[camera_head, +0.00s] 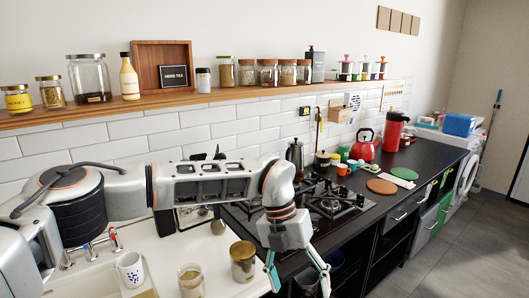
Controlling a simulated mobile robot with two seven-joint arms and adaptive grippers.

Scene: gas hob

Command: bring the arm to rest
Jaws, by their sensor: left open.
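My left arm reaches in from the left across the sink and white counter. My left gripper (297,268) hangs down at the front edge of the counter, just in front of the gas hob (333,203). Its two fingers are spread and nothing shows between them. My right gripper is not in view.
A patterned mug (130,269) and another jar (191,280) stand on the white counter. A moka pot (295,157) stands behind the hob, and a red kettle (364,146) stands further right. The shelf (220,95) holds several jars. Floor at the right is clear.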

